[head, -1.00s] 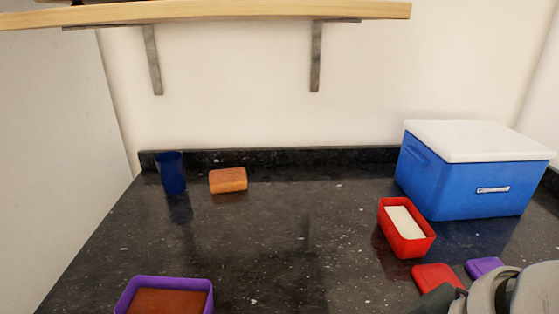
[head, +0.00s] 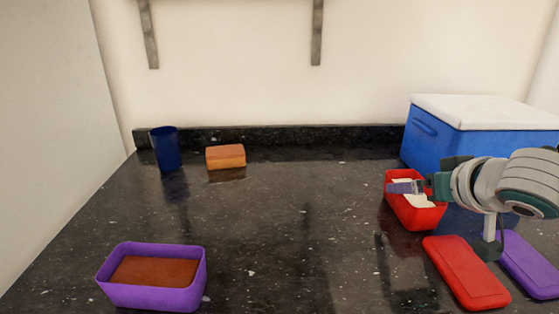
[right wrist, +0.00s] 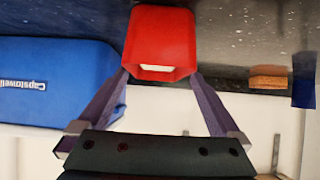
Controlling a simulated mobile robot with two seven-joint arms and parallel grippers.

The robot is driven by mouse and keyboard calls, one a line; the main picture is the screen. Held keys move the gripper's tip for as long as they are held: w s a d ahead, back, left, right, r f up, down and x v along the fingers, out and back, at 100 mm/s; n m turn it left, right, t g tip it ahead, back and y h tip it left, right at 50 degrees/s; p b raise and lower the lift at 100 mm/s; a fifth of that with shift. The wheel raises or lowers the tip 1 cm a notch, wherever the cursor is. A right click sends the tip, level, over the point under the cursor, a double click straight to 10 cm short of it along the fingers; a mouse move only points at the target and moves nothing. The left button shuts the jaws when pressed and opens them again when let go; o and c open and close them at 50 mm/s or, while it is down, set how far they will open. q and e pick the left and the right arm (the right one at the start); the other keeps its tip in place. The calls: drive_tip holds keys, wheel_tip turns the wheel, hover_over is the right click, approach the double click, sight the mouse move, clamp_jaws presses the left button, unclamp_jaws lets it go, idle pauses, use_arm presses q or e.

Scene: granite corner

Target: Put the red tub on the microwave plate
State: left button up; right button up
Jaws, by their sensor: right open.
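The red tub (head: 416,217) stands on the dark counter at the right in the head view, with a white block inside. My right gripper (head: 405,187) reaches in from the right at the tub's rim, jaws open. In the right wrist view the red tub (right wrist: 160,35) lies ahead, with the open fingertips of my right gripper (right wrist: 159,75) at either side of its near end. I cannot tell whether they touch it. No microwave plate shows in any view. My left gripper is not in view.
A blue cooler (head: 450,145) with a white lid stands behind the tub. A red lid (head: 466,272) and a purple lid (head: 530,265) lie in front. A purple tub (head: 155,297), blue cup (head: 166,148) and orange-brown block (head: 225,157) are left. The counter middle is clear.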

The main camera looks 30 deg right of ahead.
sight(411, 200)
drive_tip(key=b+x, duration=0.2)
drive_tip(key=x, duration=0.3)
drive_tip(key=shift+w+d+f, duration=0.2)
drive_tip(key=shift+d+f, duration=0.05)
drive_tip(key=shift+d, duration=0.05)
drive_tip(key=shift+c, duration=0.4)
clamp_jaws()
